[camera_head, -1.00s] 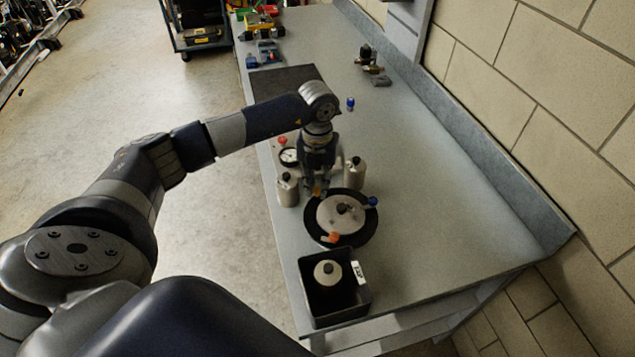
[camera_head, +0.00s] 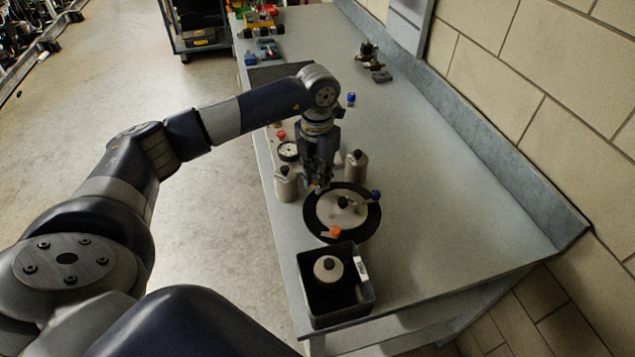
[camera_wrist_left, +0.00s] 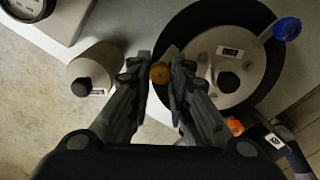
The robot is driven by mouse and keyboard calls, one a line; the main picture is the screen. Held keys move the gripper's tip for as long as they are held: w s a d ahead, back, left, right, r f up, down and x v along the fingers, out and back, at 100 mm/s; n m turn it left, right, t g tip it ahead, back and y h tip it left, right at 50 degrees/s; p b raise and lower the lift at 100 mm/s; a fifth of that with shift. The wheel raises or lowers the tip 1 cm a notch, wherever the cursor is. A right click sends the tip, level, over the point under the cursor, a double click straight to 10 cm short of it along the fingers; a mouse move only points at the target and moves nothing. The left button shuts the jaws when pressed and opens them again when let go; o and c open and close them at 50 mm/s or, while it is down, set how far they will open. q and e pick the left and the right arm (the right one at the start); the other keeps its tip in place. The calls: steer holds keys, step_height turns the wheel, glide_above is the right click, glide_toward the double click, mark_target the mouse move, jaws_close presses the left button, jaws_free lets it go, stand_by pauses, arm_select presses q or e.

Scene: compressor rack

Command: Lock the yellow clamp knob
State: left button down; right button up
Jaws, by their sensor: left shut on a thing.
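The yellow clamp knob (camera_wrist_left: 160,72) shows as a yellow-orange round top between my left gripper's fingers in the left wrist view. My left gripper (camera_wrist_left: 161,80) is shut on it, pointing down at the edge of the round pot. In the head view the left gripper (camera_head: 319,187) is at the pot's far left rim and mostly hides the knob. The pot has a pale lid (camera_head: 328,213) with a dark centre knob and a black surround (camera_head: 371,220). A blue knob (camera_head: 375,196) and an orange knob (camera_head: 333,232) sit at other points of its rim.
Pale bottles (camera_head: 286,185) (camera_head: 356,168) flank my left gripper. A gauge (camera_head: 288,150) is behind the left one. A black bin (camera_head: 345,315) holding another bottle stands nearest the bench's front end. The bench's right side is clear up to the wall.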

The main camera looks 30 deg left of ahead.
arm_select(q)
steer(key=m+b, duration=0.4)
steer(key=m, duration=0.2)
steer(key=shift+f, duration=0.1)
steer(key=m+b, duration=0.1)
steer(key=m, duration=0.2)
steer(key=shift+b, duration=0.35)
steer(key=shift+m+b, duration=0.65)
steer(key=shift+m, duration=0.85)
steer(key=shift+r, duration=0.2)
steer(key=c, duration=1.4)
jaws_free()
steer(key=shift+c, duration=0.2)
step_height(320, 180, up, 12)
